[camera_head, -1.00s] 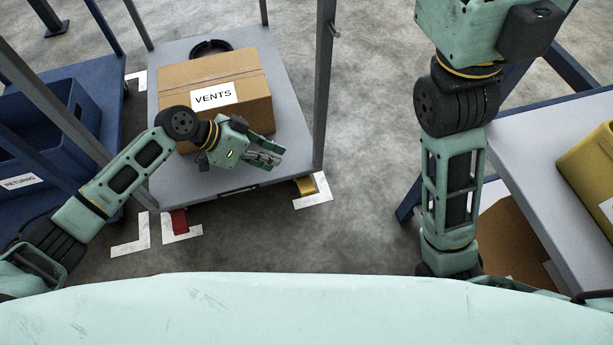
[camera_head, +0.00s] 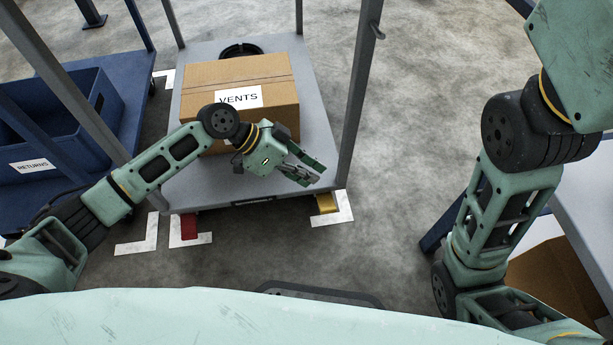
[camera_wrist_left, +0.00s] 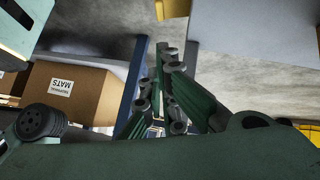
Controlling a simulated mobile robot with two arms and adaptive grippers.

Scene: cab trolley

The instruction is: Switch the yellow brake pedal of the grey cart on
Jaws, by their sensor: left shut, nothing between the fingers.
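The grey cart (camera_head: 318,130) stands ahead in the head view with a flat grey deck and upright posts. Its yellow pedal (camera_head: 326,203) shows low at the front right corner, and a red pedal (camera_head: 189,227) at the front left corner. My left gripper (camera_head: 312,174) is over the front right part of the deck in the head view, above and to the left of the yellow pedal and apart from it. Its fingers are shut and empty; they also show in the left wrist view (camera_wrist_left: 170,75). My right arm shows at the right; its gripper is out of view.
A cardboard box marked VENTS (camera_head: 262,120) and a black ring (camera_head: 241,50) lie on the deck. A blue cart with a RETURNS bin (camera_head: 85,150) stands at left. Floor right of the cart is clear. Another box (camera_wrist_left: 75,70) shows in the left wrist view.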

